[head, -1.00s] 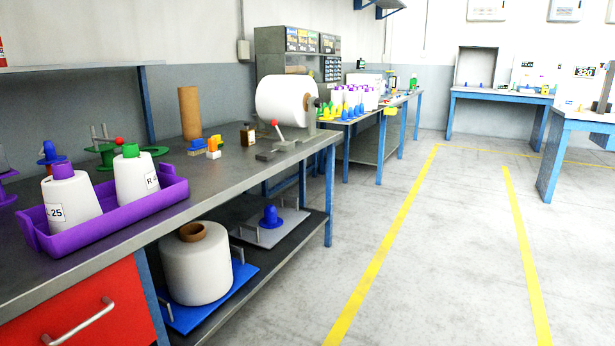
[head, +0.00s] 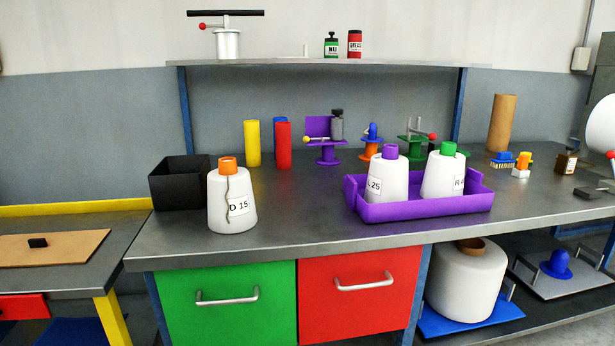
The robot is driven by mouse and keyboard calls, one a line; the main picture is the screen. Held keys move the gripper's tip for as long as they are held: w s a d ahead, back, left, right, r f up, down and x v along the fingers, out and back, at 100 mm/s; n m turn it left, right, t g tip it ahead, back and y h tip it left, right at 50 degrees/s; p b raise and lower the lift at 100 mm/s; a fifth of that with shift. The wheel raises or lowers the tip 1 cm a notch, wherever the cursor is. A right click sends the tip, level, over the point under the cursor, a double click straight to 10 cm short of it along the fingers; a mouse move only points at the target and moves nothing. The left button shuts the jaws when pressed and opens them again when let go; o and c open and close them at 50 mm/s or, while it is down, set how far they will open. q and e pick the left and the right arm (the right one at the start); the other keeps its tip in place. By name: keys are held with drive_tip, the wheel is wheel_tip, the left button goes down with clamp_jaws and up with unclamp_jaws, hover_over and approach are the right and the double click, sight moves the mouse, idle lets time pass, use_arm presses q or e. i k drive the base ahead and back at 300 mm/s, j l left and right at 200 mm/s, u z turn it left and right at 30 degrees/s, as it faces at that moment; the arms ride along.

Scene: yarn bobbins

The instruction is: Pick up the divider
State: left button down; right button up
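Neither of my grippers is in view. I cannot tell for certain which thing is the divider. On the lower shelf at the right lies a grey plate (head: 579,279) with upright metal handles and a blue rounded peg (head: 558,262) on it. Beside it on the left is a blue plate (head: 441,319), also with a handle, under a large white yarn bobbin (head: 463,286). The bobbin hides most of the blue plate.
A purple tray (head: 430,210) with two bobbins stands on the grey workbench (head: 300,225). A bobbin marked D 15 (head: 231,205) and a black box (head: 177,185) stand to its left. Green (head: 225,297) and red (head: 360,288) drawers are below. Colored tubes stand behind.

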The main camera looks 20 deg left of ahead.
sight(63, 247)
drive_tip(key=u, duration=2.2)
drive_tip(key=j+u, duration=0.15)
drive_tip(key=j, duration=0.25)
drive_tip(key=i, duration=0.05)
